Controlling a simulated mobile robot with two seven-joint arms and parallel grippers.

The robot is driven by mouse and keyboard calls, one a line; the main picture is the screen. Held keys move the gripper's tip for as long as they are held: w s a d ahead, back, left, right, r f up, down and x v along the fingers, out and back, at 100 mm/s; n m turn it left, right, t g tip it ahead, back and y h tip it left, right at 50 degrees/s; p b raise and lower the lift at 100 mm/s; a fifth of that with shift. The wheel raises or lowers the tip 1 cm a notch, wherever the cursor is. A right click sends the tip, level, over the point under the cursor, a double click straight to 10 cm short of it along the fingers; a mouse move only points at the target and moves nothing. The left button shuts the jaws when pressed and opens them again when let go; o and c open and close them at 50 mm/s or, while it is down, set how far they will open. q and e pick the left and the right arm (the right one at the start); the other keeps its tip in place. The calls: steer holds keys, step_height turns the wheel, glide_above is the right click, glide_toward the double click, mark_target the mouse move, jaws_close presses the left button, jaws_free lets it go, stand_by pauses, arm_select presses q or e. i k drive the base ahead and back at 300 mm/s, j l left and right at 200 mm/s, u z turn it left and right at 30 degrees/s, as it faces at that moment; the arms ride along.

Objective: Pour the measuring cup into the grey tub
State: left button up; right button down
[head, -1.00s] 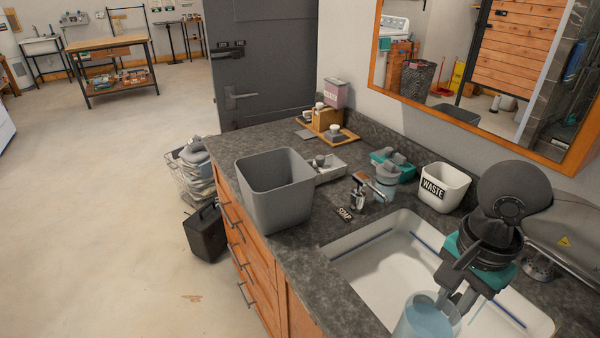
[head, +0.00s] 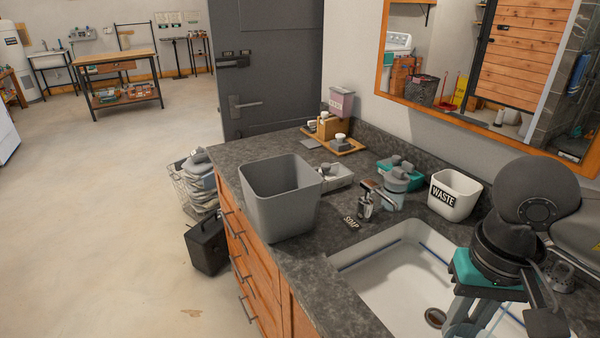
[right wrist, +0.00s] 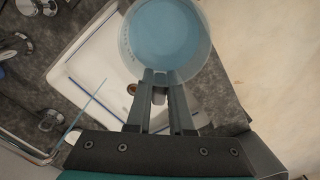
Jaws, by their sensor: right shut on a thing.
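The grey tub (head: 278,212) stands upright and open-topped on the dark counter, left of the sink, in the head view. Its inner floor is hidden. The measuring cup (right wrist: 126,40) is clear and holds blue liquid; it shows at the top of the right wrist view, over the counter's edge beside the sink. It is out of the head view. My right gripper (right wrist: 160,76) is shut on the cup's side nearest the wrist camera. In the head view my right arm is at the lower right, over the sink, well apart from the tub. My left gripper is not in view.
The white sink (head: 385,285) lies between the tub and my right arm. Behind it are a soap dispenser (head: 364,208), a tap and a white waste bin (head: 454,196). A small grey tray (head: 338,178) sits right behind the tub. Open floor lies to the left.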

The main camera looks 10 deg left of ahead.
mark_target(280, 198)
steer(key=i+j+z, duration=0.2)
steer(key=j+z, duration=0.15)
steer(key=j, duration=0.45)
steer(key=i+j+z, duration=0.1)
steer(key=j+z, duration=0.25)
steer(key=j, duration=0.45)
steer(key=j+z, duration=0.35)
steer(key=j, duration=0.45)
